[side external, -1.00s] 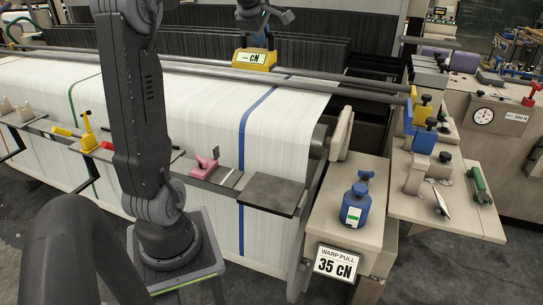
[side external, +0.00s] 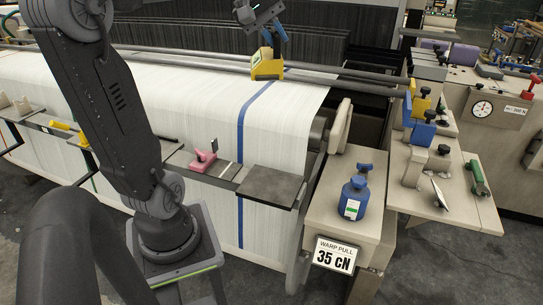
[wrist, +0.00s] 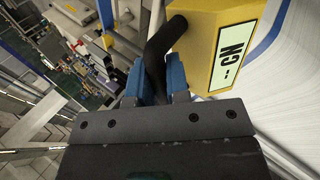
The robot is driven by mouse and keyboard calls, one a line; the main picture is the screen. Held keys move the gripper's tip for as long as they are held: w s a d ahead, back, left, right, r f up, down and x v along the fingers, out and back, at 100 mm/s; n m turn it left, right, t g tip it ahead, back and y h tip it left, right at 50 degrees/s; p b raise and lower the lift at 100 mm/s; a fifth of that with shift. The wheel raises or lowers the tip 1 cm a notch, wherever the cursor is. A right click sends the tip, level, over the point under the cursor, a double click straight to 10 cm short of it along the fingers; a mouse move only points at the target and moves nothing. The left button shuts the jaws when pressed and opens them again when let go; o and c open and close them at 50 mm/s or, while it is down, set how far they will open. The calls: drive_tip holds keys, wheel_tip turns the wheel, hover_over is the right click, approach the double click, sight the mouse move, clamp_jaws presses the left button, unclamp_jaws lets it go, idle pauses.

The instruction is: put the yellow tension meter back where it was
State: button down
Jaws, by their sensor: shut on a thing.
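The yellow tension meter (side external: 267,68) is by the long bars at the back of the white warp sheet (side external: 190,105), close to the blue stripe. In the wrist view its yellow body (wrist: 205,45) shows a pale display reading "-- cN" and a bent black handle. My gripper (side external: 273,40) has its blue fingers shut on that handle, above the meter's body. In the wrist view the fingers of my gripper (wrist: 156,82) close on both sides of the handle. I cannot tell whether the meter touches the sheet or bar.
A dark plate (side external: 271,186) and a pink clamp-like item (side external: 203,158) are along the front rail. A blue bottle-shaped weight (side external: 354,199) stands on a beige cabinet above a "WARP PULL 35 CN" sign (side external: 334,255). A beige side shelf (side external: 450,210) at right holds several tools.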

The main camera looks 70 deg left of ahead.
drive_tip(key=s+d+m+g+h, duration=0.4)
drive_tip(key=s+d+m, duration=0.1)
drive_tip(key=d+m, duration=0.55)
drive_tip(key=shift+n, duration=0.45)
drive_tip(key=shift+d+f, duration=0.15)
drive_tip(key=shift+f, duration=6.15)
drive_tip(key=shift+d+f, duration=0.15)
drive_tip(key=shift+f, duration=6.15)
drive_tip(key=c, duration=1.6)
unclamp_jaws()
drive_tip(key=shift+f, duration=0.1)
drive_tip(key=o, duration=0.5)
